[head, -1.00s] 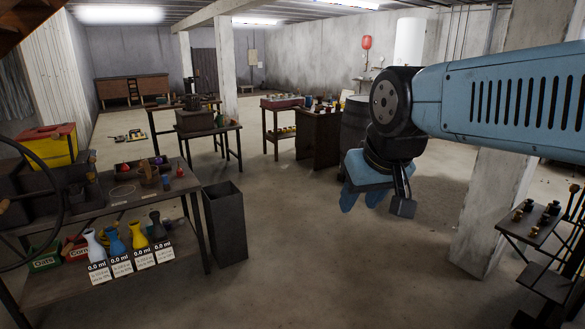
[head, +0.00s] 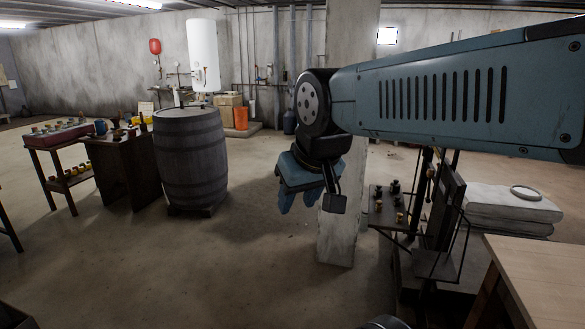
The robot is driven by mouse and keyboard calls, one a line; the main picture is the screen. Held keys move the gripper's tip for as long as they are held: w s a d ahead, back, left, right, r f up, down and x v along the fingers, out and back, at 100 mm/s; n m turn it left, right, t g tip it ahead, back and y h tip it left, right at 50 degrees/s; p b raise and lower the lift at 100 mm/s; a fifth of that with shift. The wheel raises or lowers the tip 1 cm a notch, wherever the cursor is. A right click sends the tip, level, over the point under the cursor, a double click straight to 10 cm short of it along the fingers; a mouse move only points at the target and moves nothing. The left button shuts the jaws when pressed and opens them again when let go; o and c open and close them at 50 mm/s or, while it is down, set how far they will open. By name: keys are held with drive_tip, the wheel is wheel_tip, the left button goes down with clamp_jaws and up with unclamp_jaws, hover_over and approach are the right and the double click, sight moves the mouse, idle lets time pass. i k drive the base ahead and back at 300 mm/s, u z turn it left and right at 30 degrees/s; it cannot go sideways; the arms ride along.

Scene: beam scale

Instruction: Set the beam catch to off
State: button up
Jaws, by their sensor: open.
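My gripper (head: 298,204) hangs fingers down from my blue arm, in front of a concrete pillar. A dark metal frame (head: 447,215) with an upright panel stands to the right of the gripper and looks like the beam scale. My arm covers its upper part. I cannot make out a beam or a catch on it. Several small dark and brass weights (head: 397,187) stand on a small shelf at its left side. The gripper is well apart from all of these.
The pillar (head: 336,235) stands just left of the frame. A pale stack (head: 505,212) with a ring on top lies to its right. A wooden tabletop (head: 545,270) fills the lower right. A barrel (head: 190,160) stands left. The floor between barrel and pillar is clear.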

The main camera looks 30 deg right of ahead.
sight(430, 173)
drive_tip(key=z, duration=0.4)
drive_tip(key=i, duration=1.05)
drive_tip(key=z, duration=0.45)
drive_tip(key=k, duration=0.9)
drive_tip(key=z, duration=0.2)
drive_tip(key=i, duration=0.9)
drive_tip(key=u, duration=0.1)
